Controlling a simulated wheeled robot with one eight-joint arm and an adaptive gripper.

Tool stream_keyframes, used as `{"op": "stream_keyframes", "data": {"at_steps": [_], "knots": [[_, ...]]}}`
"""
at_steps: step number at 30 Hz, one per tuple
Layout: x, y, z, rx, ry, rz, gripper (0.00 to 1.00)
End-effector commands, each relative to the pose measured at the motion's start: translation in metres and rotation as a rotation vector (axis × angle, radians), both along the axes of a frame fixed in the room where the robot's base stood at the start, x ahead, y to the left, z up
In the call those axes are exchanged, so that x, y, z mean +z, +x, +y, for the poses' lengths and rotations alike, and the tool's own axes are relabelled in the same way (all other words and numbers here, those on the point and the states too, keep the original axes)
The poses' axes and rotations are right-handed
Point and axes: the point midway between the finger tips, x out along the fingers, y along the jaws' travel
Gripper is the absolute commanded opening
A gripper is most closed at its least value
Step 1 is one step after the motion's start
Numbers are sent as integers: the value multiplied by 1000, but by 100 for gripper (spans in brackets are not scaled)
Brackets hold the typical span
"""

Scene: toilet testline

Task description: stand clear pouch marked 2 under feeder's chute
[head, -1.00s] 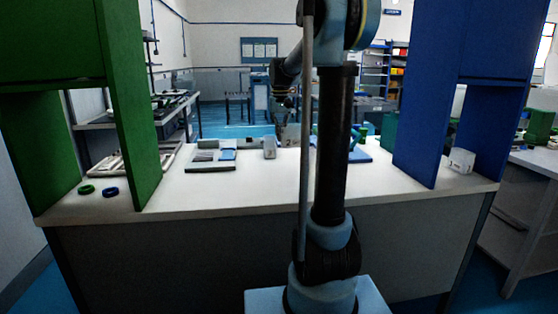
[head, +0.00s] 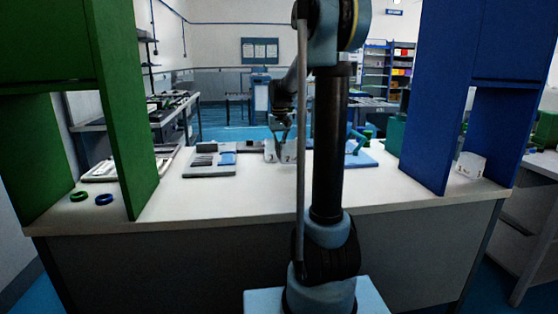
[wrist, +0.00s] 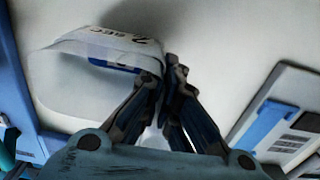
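The clear pouch marked 2 (head: 288,156) is near the back middle of the white bench, low at the bench top. In the wrist view the pouch (wrist: 105,62) is pale and see-through, with a printed label and a blue patch. My gripper (head: 281,132) is above it. In the wrist view the fingers (wrist: 172,70) are close together at the pouch's edge and seem to pinch it; the contact is partly hidden. A blue fixture (head: 361,143), perhaps the feeder, stands right of the pouch, partly behind my arm. I cannot make out its chute.
A similar pale pouch (head: 269,153) stands just left. A grey tray (head: 205,170) with a blue block lies farther left. Green (head: 125,125) and blue (head: 428,110) cabinets flank the bench. A white box (head: 470,166) stands at right, two rings (head: 103,199) at left. The bench front is clear.

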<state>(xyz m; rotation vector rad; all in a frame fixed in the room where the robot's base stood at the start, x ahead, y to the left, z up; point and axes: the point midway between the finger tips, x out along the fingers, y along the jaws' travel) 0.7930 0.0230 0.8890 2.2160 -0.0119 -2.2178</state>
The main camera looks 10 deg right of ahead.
Motion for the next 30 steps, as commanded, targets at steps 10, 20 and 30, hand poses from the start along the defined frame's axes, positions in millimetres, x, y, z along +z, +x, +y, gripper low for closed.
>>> {"op": "stream_keyframes", "data": {"at_steps": [10,20,30], "knots": [[-31,0,-1,-1,0,0,0],[-33,0,-1,-1,0,0,20],[-32,0,-1,-1,0,0,25]]}}
